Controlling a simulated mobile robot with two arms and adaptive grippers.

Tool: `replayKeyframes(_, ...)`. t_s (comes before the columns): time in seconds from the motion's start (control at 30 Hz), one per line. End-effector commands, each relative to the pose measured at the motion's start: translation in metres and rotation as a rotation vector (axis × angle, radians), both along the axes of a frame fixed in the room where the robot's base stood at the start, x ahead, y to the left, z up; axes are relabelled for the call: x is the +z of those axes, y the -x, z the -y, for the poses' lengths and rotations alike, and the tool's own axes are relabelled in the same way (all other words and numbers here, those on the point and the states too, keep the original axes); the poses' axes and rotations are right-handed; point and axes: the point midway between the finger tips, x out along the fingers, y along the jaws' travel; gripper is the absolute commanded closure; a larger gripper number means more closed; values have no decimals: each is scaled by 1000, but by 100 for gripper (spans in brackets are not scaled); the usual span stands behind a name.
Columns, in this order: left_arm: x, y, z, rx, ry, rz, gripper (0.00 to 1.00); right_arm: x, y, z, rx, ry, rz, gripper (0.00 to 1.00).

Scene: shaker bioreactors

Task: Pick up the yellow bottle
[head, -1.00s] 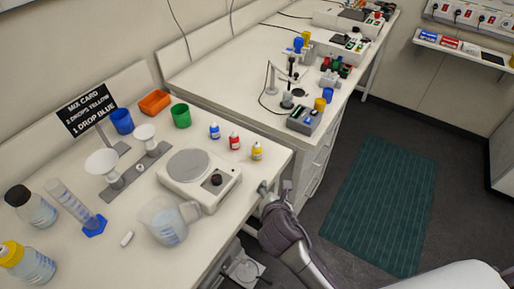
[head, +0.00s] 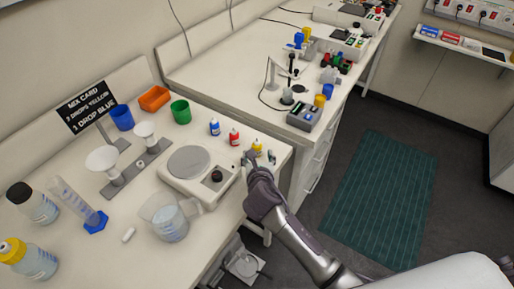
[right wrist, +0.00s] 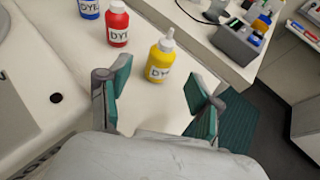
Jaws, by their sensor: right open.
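The yellow bottle (head: 257,147) is a small dye bottle with a white nozzle tip, upright near the right end of the front bench. In the right wrist view the yellow bottle (right wrist: 159,61) stands beyond my fingertips, roughly between their lines. My right gripper (head: 258,160) is just in front of the bottle and hides its lower part in the head view. In the right wrist view my right gripper (right wrist: 160,90) is open, with green-padded fingers spread and nothing between them. My left gripper does not show.
A red dye bottle (head: 234,137) and a blue dye bottle (head: 214,127) stand left of the yellow one. The bench edge lies close to the yellow bottle's right.

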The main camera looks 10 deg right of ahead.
Motion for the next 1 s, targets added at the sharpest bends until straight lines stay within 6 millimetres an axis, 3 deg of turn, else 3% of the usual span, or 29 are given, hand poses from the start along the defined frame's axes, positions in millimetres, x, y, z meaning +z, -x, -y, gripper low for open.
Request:
replayKeyframes(0.33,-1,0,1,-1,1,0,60,-19,-46,8,-2,-2,-1,36)
replayKeyframes(0.67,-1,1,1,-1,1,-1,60,-22,-52,9,-1,-2,-1,36)
replayKeyframes(1.0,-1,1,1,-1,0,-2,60,-22,-52,9,-1,-2,-1,93)
